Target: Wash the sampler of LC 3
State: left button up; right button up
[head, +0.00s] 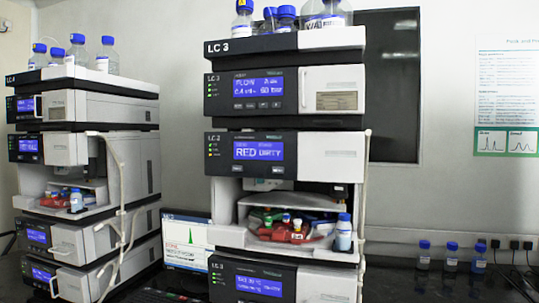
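The LC 3 stack (222,47) stands in the middle of the head view, with "LC 3" on its top edge and on two modules. Its sampler (225,166) is the module with a lit blue display (258,151) and an open bay below. In the bay is a red tray (268,234) with several small coloured-cap vials. A blue-capped bottle (343,238) stands at the bay's right front. Neither of my grippers is in view.
A similar stack (105,98) stands at left, its own bay open. Bottles (335,14) stand on both stacks. A laptop screen (186,240) is between them. Several blue-capped bottles (451,257) and wall sockets (512,245) are at right. Pale tubes (362,215) hang beside the stacks.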

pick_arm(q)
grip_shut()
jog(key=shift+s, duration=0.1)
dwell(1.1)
